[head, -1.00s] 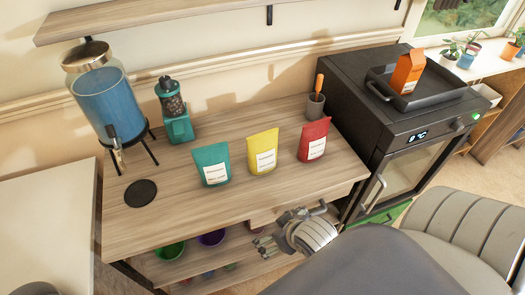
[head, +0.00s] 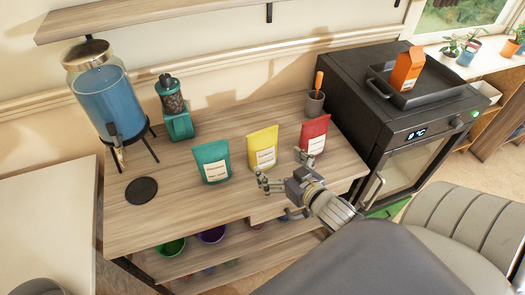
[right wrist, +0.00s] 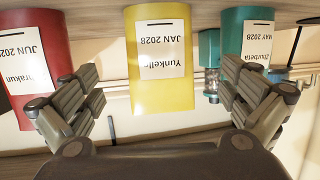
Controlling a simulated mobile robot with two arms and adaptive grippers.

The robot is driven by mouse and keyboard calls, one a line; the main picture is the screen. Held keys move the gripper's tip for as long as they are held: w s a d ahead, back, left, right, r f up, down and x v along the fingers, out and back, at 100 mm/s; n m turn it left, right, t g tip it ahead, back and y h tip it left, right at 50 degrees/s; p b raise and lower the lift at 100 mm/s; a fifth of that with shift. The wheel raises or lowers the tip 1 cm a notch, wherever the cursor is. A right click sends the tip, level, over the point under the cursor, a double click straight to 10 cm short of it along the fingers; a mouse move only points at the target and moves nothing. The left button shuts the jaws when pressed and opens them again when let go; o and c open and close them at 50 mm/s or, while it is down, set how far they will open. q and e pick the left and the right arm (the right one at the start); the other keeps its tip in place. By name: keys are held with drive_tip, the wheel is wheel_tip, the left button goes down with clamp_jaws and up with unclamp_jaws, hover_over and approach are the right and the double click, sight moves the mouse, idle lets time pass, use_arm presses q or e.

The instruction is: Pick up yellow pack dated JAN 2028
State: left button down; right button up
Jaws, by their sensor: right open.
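The yellow pack (head: 262,150) stands upright on the wooden table, between the teal pack (head: 212,163) and the red pack (head: 314,135). In the right wrist view, which is upside down, the yellow pack (right wrist: 158,60) carries a label reading JAN 2028. There the red pack (right wrist: 35,50) reads JUN 2028 and the teal pack (right wrist: 246,30) reads MAY 2028. My right gripper (head: 281,170) is open and empty, just in front of the yellow pack. Its fingers (right wrist: 168,105) spread to either side of the yellow pack, apart from it. My left gripper is not in view.
On the table (head: 150,220) stand a blue drink dispenser (head: 105,100), a teal grinder (head: 175,110), a round black coaster (head: 141,191) and a grey cup (head: 314,103). A black oven (head: 400,130) stands to the right. Pots sit on the shelf below.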

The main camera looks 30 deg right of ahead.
sight(266, 155)
drive_tip(key=shift+p+x, duration=0.65)
drive_tip(key=shift+x, duration=3.75)
drive_tip(key=shift+s+f, duration=0.1)
drive_tip(key=c, duration=1.1)
